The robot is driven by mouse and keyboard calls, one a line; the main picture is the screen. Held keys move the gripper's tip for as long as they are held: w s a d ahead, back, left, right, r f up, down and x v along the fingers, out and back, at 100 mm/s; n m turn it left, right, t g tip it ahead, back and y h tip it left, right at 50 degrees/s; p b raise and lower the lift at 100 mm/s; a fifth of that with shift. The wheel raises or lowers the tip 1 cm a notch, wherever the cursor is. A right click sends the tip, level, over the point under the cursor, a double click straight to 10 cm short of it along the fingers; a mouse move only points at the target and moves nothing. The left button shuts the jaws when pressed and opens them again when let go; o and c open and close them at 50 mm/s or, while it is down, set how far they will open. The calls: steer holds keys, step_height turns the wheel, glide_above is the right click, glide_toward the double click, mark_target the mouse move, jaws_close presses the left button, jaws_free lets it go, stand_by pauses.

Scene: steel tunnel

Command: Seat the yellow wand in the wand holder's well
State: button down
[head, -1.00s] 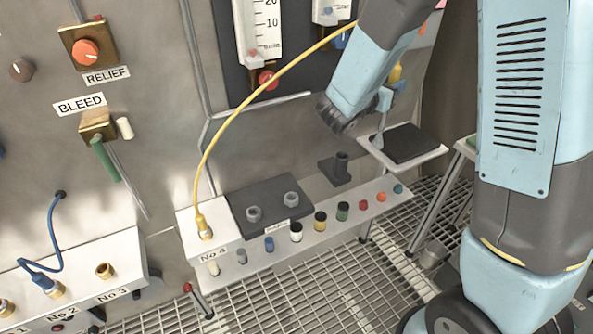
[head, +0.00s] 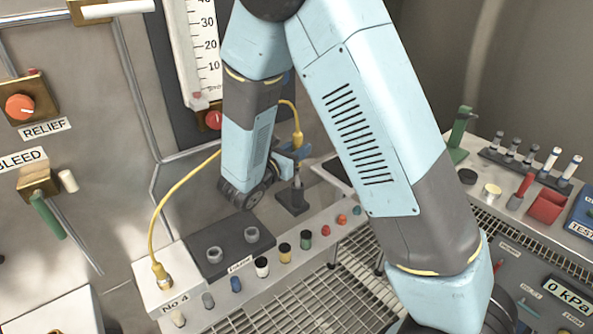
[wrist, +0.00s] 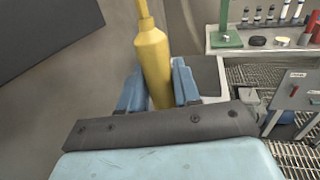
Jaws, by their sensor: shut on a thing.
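The yellow wand (head: 297,138) stands roughly upright in the head view, with a yellow hose running from its top. In the wrist view the wand's yellow body (wrist: 152,62) lies between the two blue fingers. My gripper (head: 291,156) is shut on the wand; its fingers also show in the wrist view (wrist: 158,88). The wand holder (head: 292,203) is a dark block with a short upright well, directly below my gripper in the head view. The wand's lower end is at or just above the well; I cannot tell whether it is inside.
A dark pad (head: 228,247) with two grey sockets lies left of the holder, beside the No 4 box (head: 160,282) where the hose ends. A row of coloured knobs (head: 262,268) lines the shelf front. My arm hides part of the shelf's right side.

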steer(key=shift+f, duration=2.75)
steer(key=c, duration=0.8)
jaws_free()
